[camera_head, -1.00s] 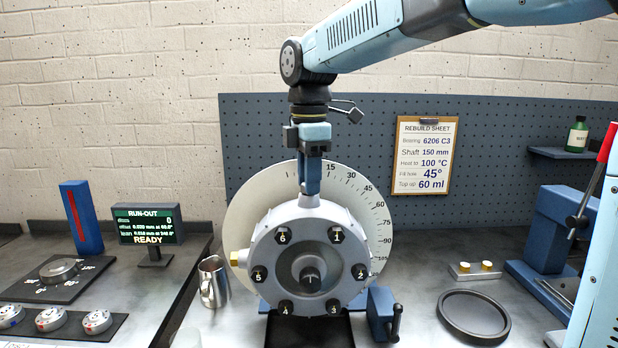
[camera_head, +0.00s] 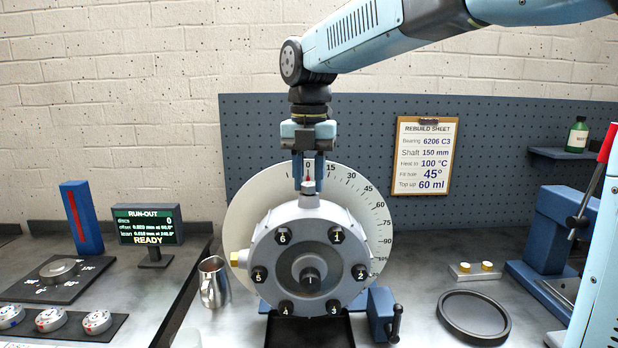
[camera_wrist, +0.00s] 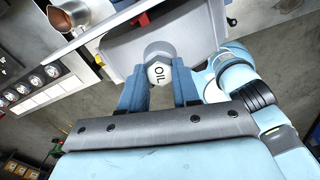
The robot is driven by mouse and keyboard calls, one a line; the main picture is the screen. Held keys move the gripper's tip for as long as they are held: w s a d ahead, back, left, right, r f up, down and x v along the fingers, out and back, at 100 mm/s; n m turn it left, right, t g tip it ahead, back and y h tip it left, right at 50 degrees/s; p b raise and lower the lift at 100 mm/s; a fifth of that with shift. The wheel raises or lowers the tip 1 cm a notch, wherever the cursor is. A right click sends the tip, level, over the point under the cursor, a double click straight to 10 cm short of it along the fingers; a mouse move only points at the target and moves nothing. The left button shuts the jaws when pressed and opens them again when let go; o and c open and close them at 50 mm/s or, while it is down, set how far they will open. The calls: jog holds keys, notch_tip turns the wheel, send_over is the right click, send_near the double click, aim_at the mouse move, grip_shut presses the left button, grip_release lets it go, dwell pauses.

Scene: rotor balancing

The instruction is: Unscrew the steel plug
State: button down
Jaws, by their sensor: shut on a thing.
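The steel plug (camera_head: 309,187) is a small grey hex head on top of the round grey housing (camera_head: 330,218). In the wrist view the plug (camera_wrist: 159,72) shows its hex face marked OIL. My gripper (camera_head: 308,184) points straight down over the housing, with one blue finger on each side of the plug. It is shut on the plug, and the wrist view shows the fingers (camera_wrist: 159,88) flanking the head. The plug still sits at the top boss of the housing. Its thread is hidden.
A graduated white dial (camera_head: 357,190) stands behind the housing. A brass-coloured fitting (camera_head: 235,258) sits at the housing's left side. A steel jug (camera_head: 212,282) stands to the left, and a dark ring tray (camera_head: 473,315) lies to the right. A pegboard (camera_head: 260,125) is behind.

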jog(key=n, duration=0.5)
jog(key=shift+r, duration=1.15)
jog(key=shift+r, duration=2.4)
